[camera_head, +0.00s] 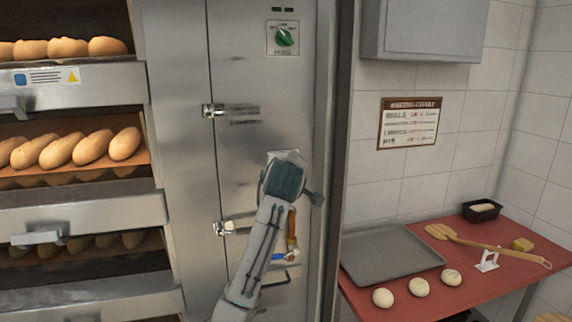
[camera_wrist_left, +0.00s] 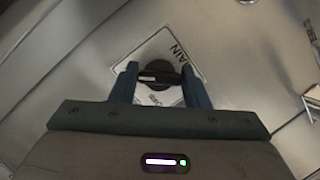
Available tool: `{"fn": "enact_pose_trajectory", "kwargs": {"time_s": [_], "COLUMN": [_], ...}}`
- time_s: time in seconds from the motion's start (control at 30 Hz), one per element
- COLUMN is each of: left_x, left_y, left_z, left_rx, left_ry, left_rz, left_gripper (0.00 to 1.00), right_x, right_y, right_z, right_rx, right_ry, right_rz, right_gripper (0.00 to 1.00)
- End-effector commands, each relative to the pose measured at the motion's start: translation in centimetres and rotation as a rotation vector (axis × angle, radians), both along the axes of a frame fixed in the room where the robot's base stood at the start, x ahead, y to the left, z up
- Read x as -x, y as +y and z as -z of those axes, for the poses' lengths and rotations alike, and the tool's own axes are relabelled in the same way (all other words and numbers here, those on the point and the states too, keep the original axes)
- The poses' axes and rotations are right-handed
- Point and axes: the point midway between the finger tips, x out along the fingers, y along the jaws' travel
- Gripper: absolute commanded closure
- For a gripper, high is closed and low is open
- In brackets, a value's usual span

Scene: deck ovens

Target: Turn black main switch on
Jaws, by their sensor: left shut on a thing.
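The black main switch (camera_wrist_left: 157,77) sits on a white label plate on the steel panel in the left wrist view. Part of the word "MAIN" shows on the plate. The two fingers of my left gripper (camera_wrist_left: 160,80) are on either side of the switch knob and shut on it. In the head view my left gripper (camera_head: 283,178) is against the oven's steel panel, and its wrist hides the switch there. My right gripper is in neither view.
A green rotary switch (camera_head: 284,37) is higher on the same panel. Metal latches (camera_head: 214,110) are left of my arm. Oven decks with bread (camera_head: 60,150) stand at the left. A red table (camera_head: 440,285) with a grey tray (camera_head: 392,254) and dough balls stands at the right.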

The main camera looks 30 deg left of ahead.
Motion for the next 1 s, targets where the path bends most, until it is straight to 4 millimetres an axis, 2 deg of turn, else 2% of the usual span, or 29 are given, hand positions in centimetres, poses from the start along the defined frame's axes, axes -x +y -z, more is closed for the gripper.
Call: {"fn": "enact_pose_trajectory", "kwargs": {"time_s": [0.2,0.7,0.73,0.8,0.83,1.0], "left_x": [-0.03,-0.02,-0.02,-0.02,-0.02,-0.02], "left_y": [-0.01,0.02,0.02,0.01,0.02,0.01], "left_z": [0.05,0.16,0.16,0.15,0.14,0.07], "left_rx": [-0.037,-0.048,-0.048,-0.048,-0.047,-0.048], "left_ry": [0.047,0.06,0.06,0.06,0.059,0.057], "left_rz": [0.001,0.0,0.0,0.0,-0.001,0.0], "left_gripper": [0.81,0.81,0.54,0.41,0.36,0.36], "right_x": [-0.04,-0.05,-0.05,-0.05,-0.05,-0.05], "right_y": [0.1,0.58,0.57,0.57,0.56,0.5], "right_z": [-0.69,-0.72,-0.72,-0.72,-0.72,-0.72], "right_rx": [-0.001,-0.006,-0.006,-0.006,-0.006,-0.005], "right_ry": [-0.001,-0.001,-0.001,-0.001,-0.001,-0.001], "right_rz": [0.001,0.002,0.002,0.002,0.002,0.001], "right_gripper": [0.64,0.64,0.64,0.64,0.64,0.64]}}
